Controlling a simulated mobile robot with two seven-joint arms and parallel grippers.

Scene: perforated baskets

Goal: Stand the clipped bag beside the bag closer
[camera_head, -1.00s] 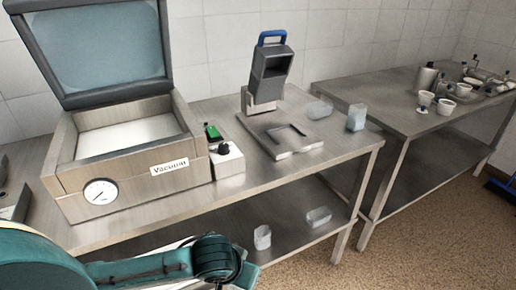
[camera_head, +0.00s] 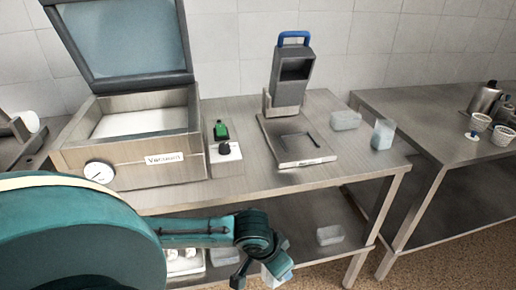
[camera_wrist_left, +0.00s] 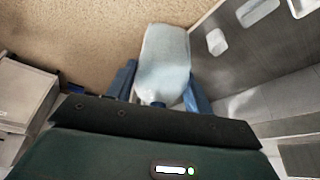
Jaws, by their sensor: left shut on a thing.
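The bag closer (camera_head: 290,78), a dark grey head with a blue handle over a flat metal base, stands upright on the near steel table. My left gripper (camera_head: 262,272) is below and in front of the table, at the bottom of the head view. It is shut on a pale, translucent bag (camera_head: 277,268). The left wrist view shows this bag (camera_wrist_left: 163,62) between the blue fingers, with a small dark blue part at its near end; I cannot tell whether that is the clip. My right gripper is not in view.
The vacuum machine (camera_head: 130,135) and a small control box (camera_head: 225,158) stand left of the bag closer. Two translucent containers stand to its right, one whitish (camera_head: 345,120), one bluish (camera_head: 382,135). Another container (camera_head: 330,235) is on the lower shelf.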

